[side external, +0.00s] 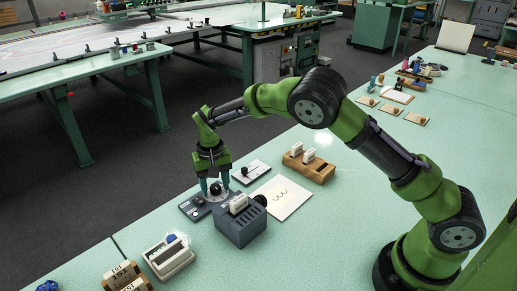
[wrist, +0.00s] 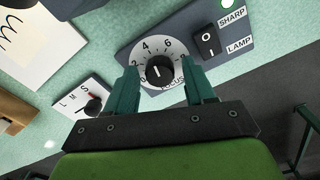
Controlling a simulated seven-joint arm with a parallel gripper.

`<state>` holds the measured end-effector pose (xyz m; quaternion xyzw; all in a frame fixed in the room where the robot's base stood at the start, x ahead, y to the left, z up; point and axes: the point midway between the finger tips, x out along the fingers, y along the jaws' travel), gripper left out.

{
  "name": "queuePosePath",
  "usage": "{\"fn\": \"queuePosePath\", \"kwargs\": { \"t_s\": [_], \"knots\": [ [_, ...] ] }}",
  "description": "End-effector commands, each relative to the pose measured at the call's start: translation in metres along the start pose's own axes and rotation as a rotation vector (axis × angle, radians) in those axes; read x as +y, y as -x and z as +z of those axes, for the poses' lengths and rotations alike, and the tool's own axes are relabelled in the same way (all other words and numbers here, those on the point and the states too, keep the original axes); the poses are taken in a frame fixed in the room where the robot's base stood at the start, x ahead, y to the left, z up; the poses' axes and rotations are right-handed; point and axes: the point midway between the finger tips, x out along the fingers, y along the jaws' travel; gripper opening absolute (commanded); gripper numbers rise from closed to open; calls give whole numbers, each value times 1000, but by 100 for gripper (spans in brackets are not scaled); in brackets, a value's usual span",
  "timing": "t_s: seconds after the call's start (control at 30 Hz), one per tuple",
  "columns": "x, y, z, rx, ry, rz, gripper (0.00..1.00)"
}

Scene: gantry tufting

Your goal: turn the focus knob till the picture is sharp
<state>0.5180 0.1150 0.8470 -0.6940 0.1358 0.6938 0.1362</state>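The black focus knob (wrist: 158,72) sits on a white numbered dial on a grey control panel (wrist: 129,55). Its white mark points up, seemingly between 4 and 6. My gripper (wrist: 161,76) is open, one finger on each side of the knob, with white dial showing in the gaps. In the side view my gripper (side external: 215,190) points down over the panel (side external: 190,206). A white sheet (side external: 281,198) carries a dark wavy line; part of it shows in the wrist view (wrist: 30,48). A small pale dot is by the SHARP label (wrist: 232,13).
A black rocker switch (wrist: 208,40) is beside the LAMP label. A white L-M-S plate (wrist: 72,116) lies near the left finger. A slotted grey box (side external: 240,228) stands close to my gripper. A wooden block (side external: 309,168) and a white rack (side external: 168,258) are farther off.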

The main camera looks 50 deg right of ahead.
Motion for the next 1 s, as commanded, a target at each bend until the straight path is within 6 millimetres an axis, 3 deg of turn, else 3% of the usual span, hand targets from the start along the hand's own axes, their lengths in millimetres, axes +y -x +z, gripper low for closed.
{"fn": "queuePosePath", "kwargs": {
  "t_s": [0.3, 0.47, 1.0],
  "knots": [
    [0, 1, 0, 0, 1, 0, 59],
    [-1, 15, -1, 3, 2, -2, 59],
    [0, 138, -1, 3, -1, -3, 59]
  ]
}}
